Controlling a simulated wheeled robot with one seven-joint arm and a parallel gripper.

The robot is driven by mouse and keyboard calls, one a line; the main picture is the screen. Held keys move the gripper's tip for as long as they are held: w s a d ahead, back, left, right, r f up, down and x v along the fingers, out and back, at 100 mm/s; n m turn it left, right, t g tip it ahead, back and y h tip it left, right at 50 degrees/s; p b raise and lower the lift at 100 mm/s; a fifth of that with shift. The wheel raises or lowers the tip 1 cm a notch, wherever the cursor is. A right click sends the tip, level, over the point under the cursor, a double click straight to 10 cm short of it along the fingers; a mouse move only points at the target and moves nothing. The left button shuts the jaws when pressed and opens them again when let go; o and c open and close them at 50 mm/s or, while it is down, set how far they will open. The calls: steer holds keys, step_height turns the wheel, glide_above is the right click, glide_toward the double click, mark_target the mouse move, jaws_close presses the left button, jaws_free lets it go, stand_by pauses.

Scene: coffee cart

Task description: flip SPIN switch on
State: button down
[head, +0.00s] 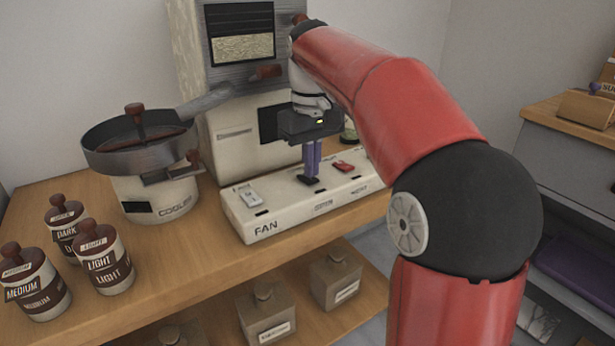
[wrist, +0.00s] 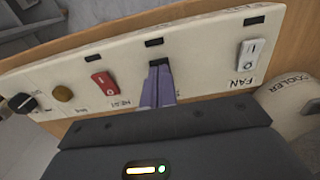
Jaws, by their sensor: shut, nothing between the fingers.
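The cream control panel (head: 283,222) lies on the wooden counter and also shows in the wrist view (wrist: 205,40). It carries a white FAN switch (head: 249,198), also in the wrist view (wrist: 250,54), and a red switch (head: 343,167), also in the wrist view (wrist: 103,84). Between them sits a black switch (head: 308,181), presumably SPIN; its label is not readable. My gripper (head: 312,176) has its purple fingers together, pointing down at this black switch, their tips at or touching it. In the wrist view the fingers (wrist: 159,72) cover most of it, so its position is unclear.
The roaster body (head: 237,135) stands close behind the panel. A round cooler (head: 153,198) is to the left, with labelled jars (head: 104,262) on the counter in front. A dark knob (wrist: 22,102) and a brown knob (wrist: 63,92) are on the panel's far end.

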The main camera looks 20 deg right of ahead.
steer(key=shift+f+b, duration=0.3)
steer(key=shift+f, duration=0.25)
steer(key=shift+r, duration=0.1)
step_height(320, 180, up, 5)
steer(key=p, duration=0.4)
steer(key=shift+r, duration=0.95)
steer(key=s+f+m+t, duration=0.1)
steer(key=s+f+t, duration=0.1)
steer(key=s+f, duration=0.5)
steer(key=s+f+m+t, duration=0.2)
steer(key=s+f, duration=0.6)
steer(key=s, duration=0.7)
steer(key=shift+m+t, duration=0.3)
steer(key=shift+t, duration=0.5)
